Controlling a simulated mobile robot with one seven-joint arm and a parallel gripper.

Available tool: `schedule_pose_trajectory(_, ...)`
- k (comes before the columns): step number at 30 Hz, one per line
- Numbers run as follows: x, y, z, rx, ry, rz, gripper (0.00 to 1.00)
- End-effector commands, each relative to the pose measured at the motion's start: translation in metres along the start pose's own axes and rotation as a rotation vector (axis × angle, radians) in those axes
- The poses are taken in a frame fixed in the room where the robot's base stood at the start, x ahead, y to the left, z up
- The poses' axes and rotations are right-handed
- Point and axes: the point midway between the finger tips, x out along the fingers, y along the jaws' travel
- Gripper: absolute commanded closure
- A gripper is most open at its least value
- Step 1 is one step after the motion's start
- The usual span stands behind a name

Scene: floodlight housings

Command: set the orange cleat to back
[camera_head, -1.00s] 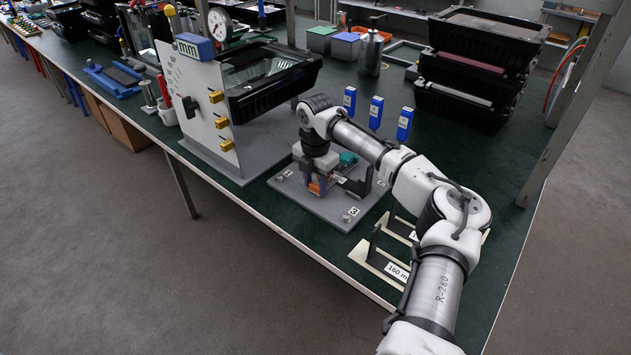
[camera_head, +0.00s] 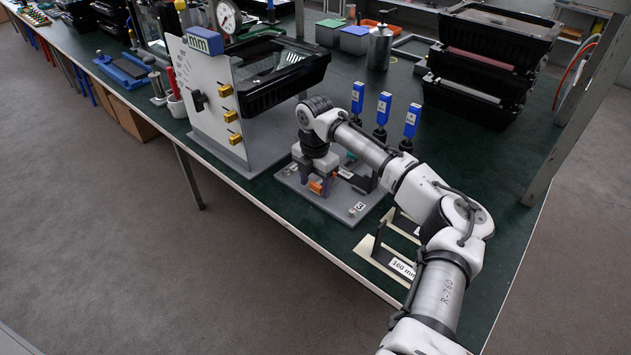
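The orange cleat (camera_head: 316,187) sits on the grey base plate (camera_head: 345,212) at the front of the green bench. Only a small part of it shows, low between the fingers. My gripper (camera_head: 318,185) points down over it, one finger on each side. I cannot tell whether the fingers press on the cleat or stand apart from it. My gripper body and wrist hide the cleat's top and back. A teal part (camera_head: 347,171) and a dark upright bracket stand on the plate just right of my gripper.
A white panel (camera_head: 207,95) with yellow blocks and a black knob stands left of the plate. Several blue-tagged posts (camera_head: 383,110) stand behind my arm. A pale bracket marked 160 mm (camera_head: 372,254) lies to the right, near the bench edge. Black bins (camera_head: 490,60) are stacked behind.

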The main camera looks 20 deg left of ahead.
Motion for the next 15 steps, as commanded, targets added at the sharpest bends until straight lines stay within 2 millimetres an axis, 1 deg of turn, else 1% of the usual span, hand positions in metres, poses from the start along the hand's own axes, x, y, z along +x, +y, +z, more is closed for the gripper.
schedule_pose_trajectory(5,-0.002,0.0,0.001,0.001,-0.002,0.001,0.42)
schedule_pose_trajectory(8,-0.01,0.001,0.001,0.001,-0.002,0.003,0.42)
schedule_pose_trajectory(11,-0.025,0.001,0.001,0.0,-0.003,0.004,0.42)
schedule_pose_trajectory(15,-0.057,0.001,0.001,0.0,-0.004,0.003,0.42)
